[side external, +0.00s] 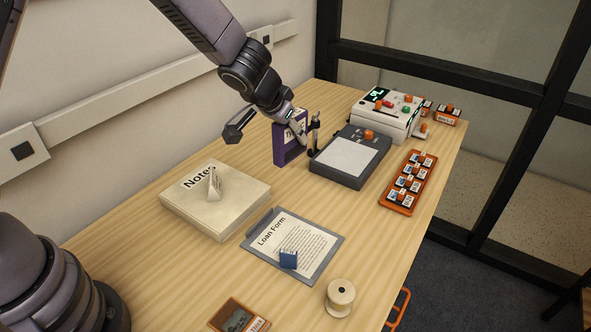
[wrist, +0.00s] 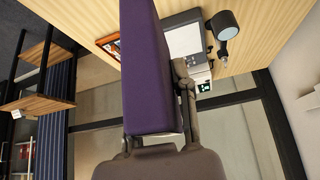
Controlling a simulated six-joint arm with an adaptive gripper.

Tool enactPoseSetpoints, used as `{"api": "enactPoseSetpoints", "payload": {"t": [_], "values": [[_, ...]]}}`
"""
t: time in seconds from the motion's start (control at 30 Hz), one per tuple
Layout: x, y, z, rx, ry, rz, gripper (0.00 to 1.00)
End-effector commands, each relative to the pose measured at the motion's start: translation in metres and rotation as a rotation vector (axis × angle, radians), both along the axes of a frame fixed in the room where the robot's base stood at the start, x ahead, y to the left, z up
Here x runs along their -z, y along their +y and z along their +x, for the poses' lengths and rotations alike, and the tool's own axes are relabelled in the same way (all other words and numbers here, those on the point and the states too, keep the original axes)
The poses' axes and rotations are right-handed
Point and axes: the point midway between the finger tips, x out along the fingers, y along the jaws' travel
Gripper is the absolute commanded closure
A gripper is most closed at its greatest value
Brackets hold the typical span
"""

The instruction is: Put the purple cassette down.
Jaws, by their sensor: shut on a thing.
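The purple cassette (side external: 280,155) is upright in the side external view, toward the back of the table and left of the grey light-panel device. It has a white label near its top. My gripper (side external: 299,127) is shut on it from the upper right side. In the wrist view the purple cassette (wrist: 152,70) fills the middle as a tall block, with a dark finger of my gripper (wrist: 182,95) along its right side. The other finger is mostly hidden. I cannot tell whether the cassette's bottom edge touches the table.
The grey device (side external: 325,172) stands close right of the cassette. A cream "Notes" box (side external: 230,215) and a Loan Form clipboard (side external: 325,240) with a blue block (side external: 288,259) are nearer. A spool (side external: 340,297), orange rack (side external: 398,205) and white machine (side external: 400,125) also stand here.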

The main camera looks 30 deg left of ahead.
Motion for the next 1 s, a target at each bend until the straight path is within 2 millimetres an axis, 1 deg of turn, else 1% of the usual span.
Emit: {"api": "enactPoseSetpoints", "payload": {"t": [0.03,0.1,0.3,0.5,0.7,0.77,0.83,1.0], "values": [[0.009,-0.015,-0.004,0.038,0.002,0.003,1.00],[0.017,-0.030,-0.008,0.075,0.001,0.001,1.00],[0.040,-0.066,-0.023,0.168,0.002,0.001,1.00],[0.059,-0.093,-0.039,0.240,0.001,0.000,1.00],[0.072,-0.110,-0.051,0.288,0.000,-0.002,1.00],[0.075,-0.113,-0.050,0.292,0.000,-0.003,1.00],[0.079,-0.118,-0.045,0.294,-0.001,-0.005,1.00],[0.092,-0.134,-0.021,0.291,-0.001,-0.005,1.00]]}}
